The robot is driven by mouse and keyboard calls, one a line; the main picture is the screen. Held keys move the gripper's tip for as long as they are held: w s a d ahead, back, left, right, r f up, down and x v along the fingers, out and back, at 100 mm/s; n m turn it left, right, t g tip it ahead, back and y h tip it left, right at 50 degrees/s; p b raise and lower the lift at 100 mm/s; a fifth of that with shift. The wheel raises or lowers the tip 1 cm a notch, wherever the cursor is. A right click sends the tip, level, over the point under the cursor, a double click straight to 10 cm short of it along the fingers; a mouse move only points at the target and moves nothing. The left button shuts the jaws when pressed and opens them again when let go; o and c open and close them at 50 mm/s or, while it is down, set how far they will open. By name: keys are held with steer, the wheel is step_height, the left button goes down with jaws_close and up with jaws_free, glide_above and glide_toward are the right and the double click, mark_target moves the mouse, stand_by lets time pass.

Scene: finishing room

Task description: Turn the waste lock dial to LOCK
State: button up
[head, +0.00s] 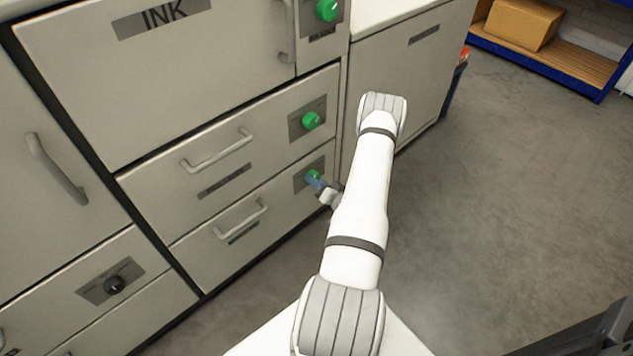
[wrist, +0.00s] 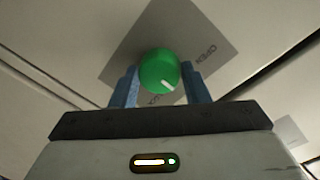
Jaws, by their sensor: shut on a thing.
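A green dial (head: 313,175) sits on a grey plate (head: 301,184) at the right of the lowest drawer in the middle cabinet. The drawer's label is too small to read. In the wrist view the round green dial (wrist: 159,70) stands between the two blue fingers of my gripper (wrist: 160,88), which are shut on it. Its white mark points to the lower right, between the word OPEN and a second word partly hidden behind the gripper. In the head view my gripper (head: 321,186) reaches the dial from the lower right.
Another green dial (head: 311,121) is on the drawer above, and one more (head: 327,10) is beside the INK door. A black dial (head: 114,285) is at lower left. Drawer handles (head: 240,219) stick out. The floor (head: 480,230) at right is clear.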

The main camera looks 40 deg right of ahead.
steer(key=shift+m+y, duration=0.5)
steer(key=shift+m, duration=4)
steer(key=o, duration=1)
steer(key=shift+d+r, duration=0.1)
steer(key=shift+c, duration=0.2)
steer(key=shift+s+p, duration=0.1)
steer(key=shift+p, duration=0.2)
steer(key=s+p, duration=0.1)
steer(key=s, duration=0.6)
steer(key=shift+s+d+r+p, duration=0.3)
steer(key=shift+d+r+p, duration=0.05)
